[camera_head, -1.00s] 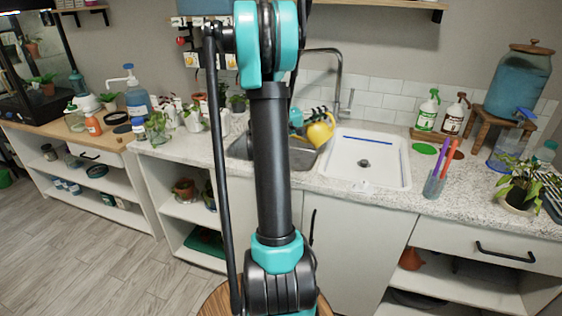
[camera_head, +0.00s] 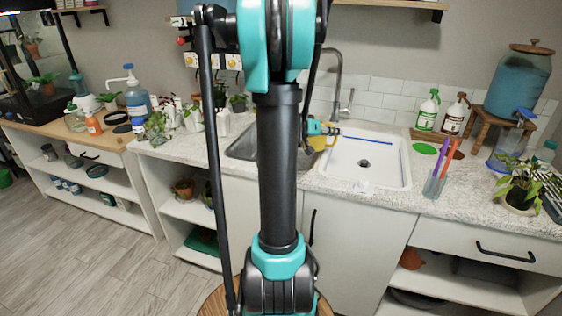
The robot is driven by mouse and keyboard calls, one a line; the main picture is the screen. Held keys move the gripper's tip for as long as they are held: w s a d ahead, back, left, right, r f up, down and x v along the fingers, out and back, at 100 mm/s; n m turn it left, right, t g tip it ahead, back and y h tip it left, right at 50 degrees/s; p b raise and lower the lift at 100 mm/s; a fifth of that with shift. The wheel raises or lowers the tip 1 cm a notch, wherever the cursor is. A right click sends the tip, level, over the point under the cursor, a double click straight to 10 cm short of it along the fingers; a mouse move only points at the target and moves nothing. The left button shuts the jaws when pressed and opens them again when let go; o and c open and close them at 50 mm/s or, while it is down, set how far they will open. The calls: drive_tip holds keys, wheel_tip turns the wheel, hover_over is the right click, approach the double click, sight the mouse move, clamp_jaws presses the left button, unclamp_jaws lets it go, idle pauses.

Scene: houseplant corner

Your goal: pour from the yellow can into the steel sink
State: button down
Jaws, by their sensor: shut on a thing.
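The yellow can (camera_head: 318,143) shows only in part, beside my arm, over the right end of the steel sink and close to the white sink's left edge. Its tilt and spout are hard to tell. My gripper (camera_head: 312,130) is shut on the yellow can; its fingers are small and partly hidden. The steel sink (camera_head: 236,149) is a grey basin set in the speckled counter. My arm covers its middle and much of its right part. I cannot tell whether anything flows from the can.
The white sink (camera_head: 342,176) with a blue strip lies right of the steel sink. A tall faucet (camera_head: 338,75) stands behind. Potted plants (camera_head: 157,128) crowd the counter at left. A cup of pens (camera_head: 434,186), spray bottles (camera_head: 427,113) and a blue dispenser (camera_head: 519,85) stand at right.

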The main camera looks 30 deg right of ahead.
idle(0.4)
drive_tip(key=shift+s+d+r, duration=0.25)
drive_tip(key=shift+s+r, duration=0.25)
drive_tip(key=shift+s, duration=0.1)
drive_tip(key=shift+s+d+r, duration=0.3)
drive_tip(key=shift+s+r, duration=0.15)
drive_tip(key=shift+s, duration=0.2)
drive_tip(key=shift+s+d+r, duration=0.25)
drive_tip(key=shift+s+r, duration=0.25)
drive_tip(key=shift+s, duration=0.1)
